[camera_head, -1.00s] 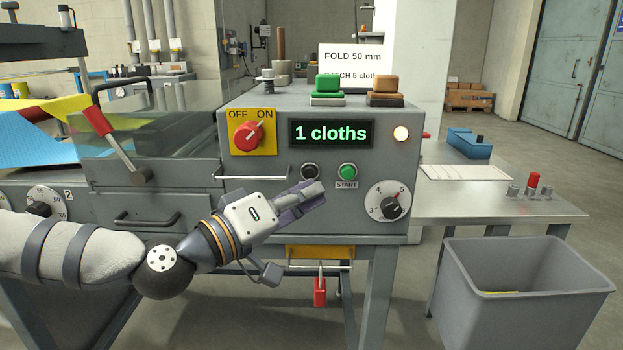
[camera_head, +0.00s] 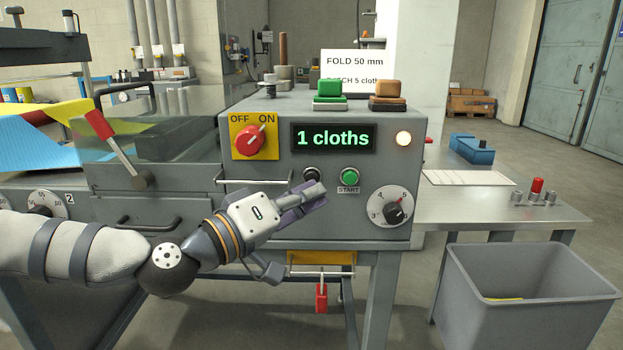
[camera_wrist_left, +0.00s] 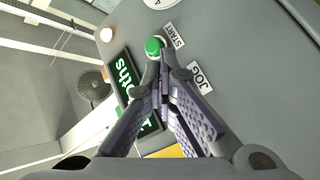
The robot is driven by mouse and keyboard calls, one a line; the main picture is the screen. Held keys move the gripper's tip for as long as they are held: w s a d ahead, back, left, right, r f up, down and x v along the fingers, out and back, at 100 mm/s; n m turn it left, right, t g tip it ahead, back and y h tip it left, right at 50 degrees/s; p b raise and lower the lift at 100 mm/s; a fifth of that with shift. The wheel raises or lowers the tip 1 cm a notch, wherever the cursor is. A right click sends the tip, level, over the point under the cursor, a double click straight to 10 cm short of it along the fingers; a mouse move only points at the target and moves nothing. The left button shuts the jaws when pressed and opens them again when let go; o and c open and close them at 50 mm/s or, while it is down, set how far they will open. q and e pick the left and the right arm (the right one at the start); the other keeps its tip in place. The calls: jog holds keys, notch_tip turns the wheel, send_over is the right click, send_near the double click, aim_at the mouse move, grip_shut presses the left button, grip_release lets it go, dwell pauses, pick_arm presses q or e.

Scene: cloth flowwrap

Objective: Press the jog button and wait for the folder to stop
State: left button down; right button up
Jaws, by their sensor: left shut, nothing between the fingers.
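The jog button (camera_head: 311,174) is a black round button on the grey machine's front panel, left of the green START button (camera_head: 349,176). My left gripper (camera_head: 318,192) is shut and empty, its fingertips overlapping the lower edge of the jog button in the head view. In the left wrist view the closed fingers (camera_wrist_left: 162,80) cover the jog button, so contact cannot be told. The JOG label (camera_wrist_left: 201,77) and START button (camera_wrist_left: 153,46) show beside them. The display (camera_head: 333,138) reads "1 cloths". My right gripper is not in view.
The red rotary switch (camera_head: 249,142) points toward ON, and a lamp (camera_head: 403,139) glows at right. A dial (camera_head: 391,207) sits right of the buttons. A grey bin (camera_head: 530,280) stands at lower right. A red-handled lever (camera_head: 113,140) rises at left.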

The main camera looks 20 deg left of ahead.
pick_arm(q)
jog(key=shift+w, duration=0.15)
dwell(0.5)
jog(key=shift+w+a, duration=0.1)
jog(key=shift+w, duration=0.2)
